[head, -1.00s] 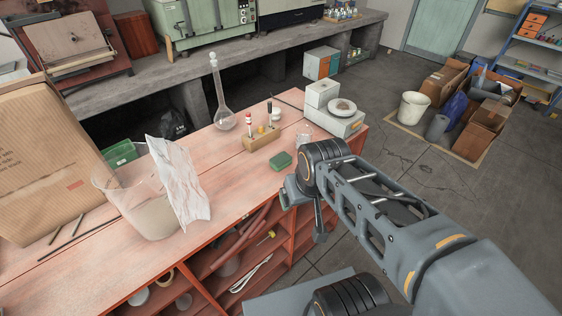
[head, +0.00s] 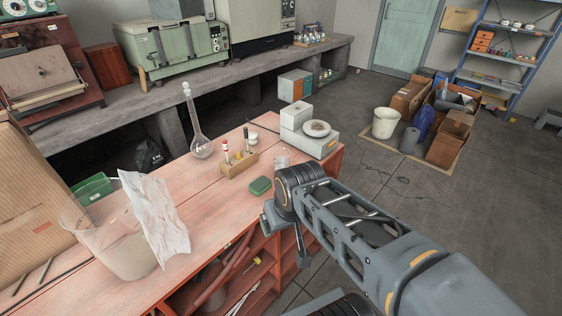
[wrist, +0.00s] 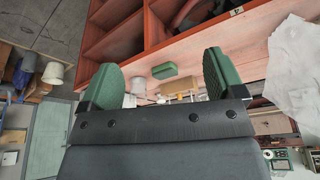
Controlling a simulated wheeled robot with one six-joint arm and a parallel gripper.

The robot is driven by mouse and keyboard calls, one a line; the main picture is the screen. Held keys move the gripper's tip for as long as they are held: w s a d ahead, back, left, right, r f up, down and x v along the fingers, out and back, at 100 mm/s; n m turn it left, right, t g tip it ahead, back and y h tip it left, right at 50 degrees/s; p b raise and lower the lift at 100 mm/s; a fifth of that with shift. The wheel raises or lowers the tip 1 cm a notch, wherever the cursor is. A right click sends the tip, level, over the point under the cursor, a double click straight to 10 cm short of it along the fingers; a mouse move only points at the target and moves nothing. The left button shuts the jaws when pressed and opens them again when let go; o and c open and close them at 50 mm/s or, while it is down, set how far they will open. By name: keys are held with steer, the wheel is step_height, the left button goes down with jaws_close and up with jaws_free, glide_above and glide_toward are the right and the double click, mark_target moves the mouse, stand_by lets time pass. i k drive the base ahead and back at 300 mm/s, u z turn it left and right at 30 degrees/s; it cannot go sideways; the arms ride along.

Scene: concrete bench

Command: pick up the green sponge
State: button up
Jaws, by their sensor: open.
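The green sponge (head: 260,186) lies on the pinkish wooden bench top (head: 205,222), near its front edge and in front of the wooden marker block. In the wrist view the sponge (wrist: 164,71) shows between the two green fingers, farther off and not touched by them. My gripper (wrist: 168,75) is open and empty. In the head view it is mostly hidden behind my wrist, with part of my gripper (head: 268,221) showing just in front of the bench edge, close to the sponge.
A wooden block with markers (head: 239,163) stands behind the sponge, a small glass beaker (head: 281,161) to its right. A balance (head: 312,142) sits at the bench's right end. A round flask (head: 201,146) and a large clear beaker (head: 105,235) with crumpled paper (head: 157,217) stand left.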

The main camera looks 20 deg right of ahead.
mark_target(261, 185)
steer(key=u, duration=3.75)
steer(key=k, duration=1.35)
steer(key=z, duration=1.95)
